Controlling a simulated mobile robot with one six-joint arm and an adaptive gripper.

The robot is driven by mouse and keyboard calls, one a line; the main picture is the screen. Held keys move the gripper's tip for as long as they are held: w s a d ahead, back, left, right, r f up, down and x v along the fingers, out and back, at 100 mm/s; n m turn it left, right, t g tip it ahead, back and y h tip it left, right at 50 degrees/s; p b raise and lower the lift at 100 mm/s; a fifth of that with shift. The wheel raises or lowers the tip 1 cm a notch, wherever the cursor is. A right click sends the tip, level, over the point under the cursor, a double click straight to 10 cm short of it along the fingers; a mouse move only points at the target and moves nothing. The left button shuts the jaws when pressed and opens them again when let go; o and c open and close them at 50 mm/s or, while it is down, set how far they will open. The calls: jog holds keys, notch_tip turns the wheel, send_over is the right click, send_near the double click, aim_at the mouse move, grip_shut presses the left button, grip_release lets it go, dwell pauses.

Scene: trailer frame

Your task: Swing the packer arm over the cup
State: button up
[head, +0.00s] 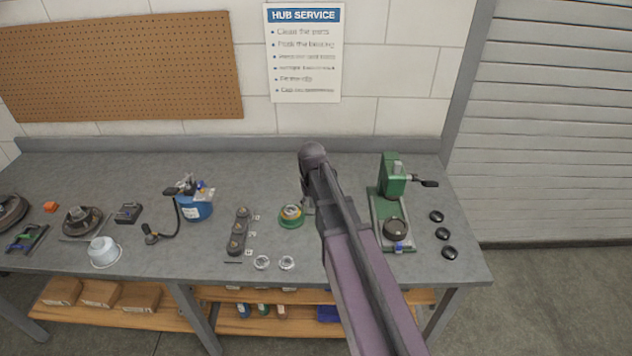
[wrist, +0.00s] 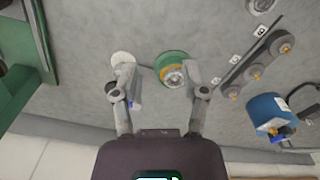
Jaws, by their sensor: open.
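The packer's green round cup (head: 291,215), with a yellow ring and a metallic centre, stands on the bench. It also shows in the wrist view (wrist: 171,68). A pale round disc (wrist: 121,57) lies to its left in the wrist view, partly covered by my finger; it may be the end of the packer arm, but its link to the cup is unclear. My gripper (wrist: 162,85) is open and empty, one finger at the disc and the other beside the cup's right edge. I cannot tell whether either finger touches. In the head view my arm hides this area.
A green press (head: 392,185) stands right of my arm, with several black caps beyond it. A grey block with knobs (head: 239,232) and a blue can (head: 196,208) with a hose stand left of the cup. Two clear rings (head: 262,262) lie at the front edge.

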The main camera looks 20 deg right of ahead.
jog(key=w+d+r+p, duration=0.2)
jog(key=w+r, duration=0.1)
jog(key=w, duration=0.4)
jog(key=w+d+r+n+p, duration=0.1)
jog(key=w+d+r+p, duration=0.2)
jog(key=w, duration=0.4)
jog(key=shift+d+r, duration=0.3)
jog(key=shift+d, duration=0.05)
jog(key=shift+s+f, duration=0.1)
jog(key=shift+f, duration=0.05)
notch_tip(320, 180, down, 14)
jog(key=b, duration=1.3)
jog(key=shift+r+b, duration=0.25)
jog(key=shift+b, duration=0.05)
grip_shut()
